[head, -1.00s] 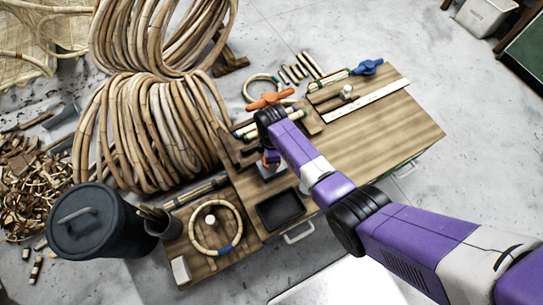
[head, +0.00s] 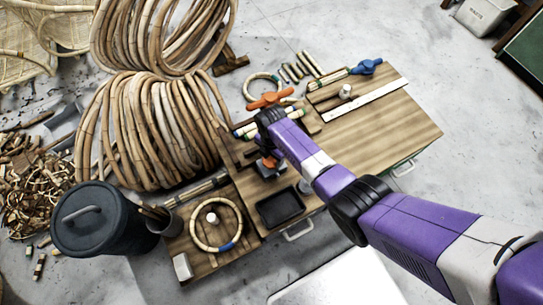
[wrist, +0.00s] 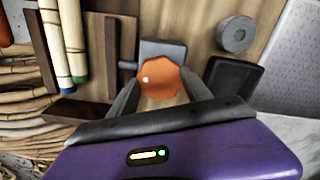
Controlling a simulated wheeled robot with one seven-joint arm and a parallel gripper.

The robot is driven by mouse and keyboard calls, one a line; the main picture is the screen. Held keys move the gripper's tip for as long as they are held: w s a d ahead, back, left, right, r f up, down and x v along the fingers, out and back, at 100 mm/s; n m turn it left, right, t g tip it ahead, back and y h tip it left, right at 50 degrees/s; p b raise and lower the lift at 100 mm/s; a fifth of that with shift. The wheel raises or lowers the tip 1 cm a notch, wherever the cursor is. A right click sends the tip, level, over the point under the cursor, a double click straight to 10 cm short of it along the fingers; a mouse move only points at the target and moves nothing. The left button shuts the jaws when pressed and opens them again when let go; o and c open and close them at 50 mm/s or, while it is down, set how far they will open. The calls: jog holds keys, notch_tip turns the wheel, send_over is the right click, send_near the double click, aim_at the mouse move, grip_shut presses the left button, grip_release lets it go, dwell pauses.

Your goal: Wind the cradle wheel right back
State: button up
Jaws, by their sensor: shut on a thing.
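An orange lobed wheel (wrist: 162,80) is on a grey block (wrist: 163,50) in the wrist view, with a grey shaft stub to its left. My gripper (wrist: 160,92) is shut on the wheel, one finger on each side. In the head view, a small part of the wheel (head: 268,164) shows beside my gripper, low over the bench; my arm hides much of this spot. Two cane pieces (wrist: 60,40) with blue and green ends lie left of the wheel, beside dark wooden bars (wrist: 110,60).
A black tray (head: 280,208) and a grey round piece (wrist: 237,35) are near the wheel. An orange winged handle (head: 270,99) and a blue one (head: 367,67) are farther back. Coiled cane (head: 150,130) crowds the left. The bench's right part (head: 385,125) is mostly clear.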

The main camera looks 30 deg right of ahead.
aim_at(271, 159)
jog(key=shift+n, duration=0.3)
jog(key=o, duration=1.4)
jog(key=shift+c, duration=0.2)
jog(key=shift+r+p, duration=1.1)
jog(key=shift+r, duration=2.85)
